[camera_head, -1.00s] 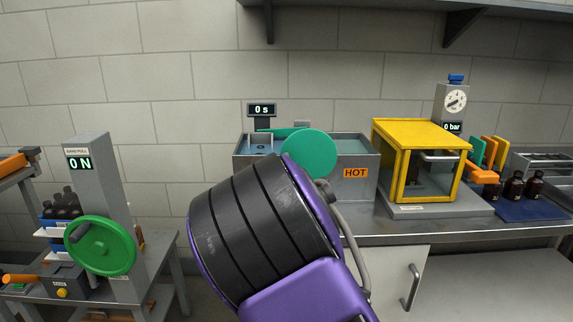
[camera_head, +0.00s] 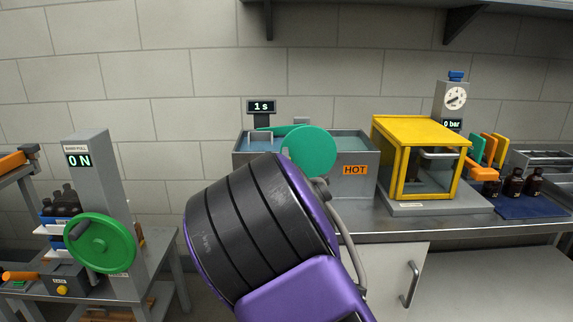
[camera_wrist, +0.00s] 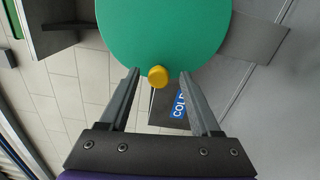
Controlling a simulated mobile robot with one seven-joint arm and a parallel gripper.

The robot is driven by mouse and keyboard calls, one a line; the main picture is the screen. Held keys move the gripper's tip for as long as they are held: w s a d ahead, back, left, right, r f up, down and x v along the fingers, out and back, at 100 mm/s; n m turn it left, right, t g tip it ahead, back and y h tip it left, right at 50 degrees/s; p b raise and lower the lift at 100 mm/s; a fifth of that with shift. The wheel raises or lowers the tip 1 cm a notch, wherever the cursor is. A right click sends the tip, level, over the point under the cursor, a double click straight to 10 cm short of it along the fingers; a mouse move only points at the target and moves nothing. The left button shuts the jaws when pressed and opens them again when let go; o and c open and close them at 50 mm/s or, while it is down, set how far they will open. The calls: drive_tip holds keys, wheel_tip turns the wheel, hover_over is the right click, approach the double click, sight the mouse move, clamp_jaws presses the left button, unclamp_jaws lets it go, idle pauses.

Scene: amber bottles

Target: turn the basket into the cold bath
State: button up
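The bath (camera_head: 354,190) is a grey tank on the counter with an orange HOT label at its front right. A blue COLD label (camera_wrist: 179,105) shows in the wrist view. A teal disc (camera_head: 308,151) stands at the tank's front; the wrist view shows it close up with a yellow knob (camera_wrist: 158,77). My gripper (camera_wrist: 160,76) is open, its fingertips on either side of the knob with gaps visible. The head view hides my gripper behind my arm. A thin frame shows in the tank's left part; I cannot tell whether it is the basket.
A display (camera_head: 261,107) behind the tank reads 1 s. A yellow-framed box (camera_head: 421,133) stands to the right, with amber bottles (camera_head: 514,185) beyond it. A green handwheel (camera_head: 101,245) is on the left stand.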

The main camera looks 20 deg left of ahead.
drive_tip(key=shift+s, duration=0.1)
drive_tip(key=p+v, duration=0.1)
drive_tip(key=v, duration=1.6)
drive_tip(key=shift+p, duration=0.3)
drive_tip(key=shift+s+r, duration=0.15)
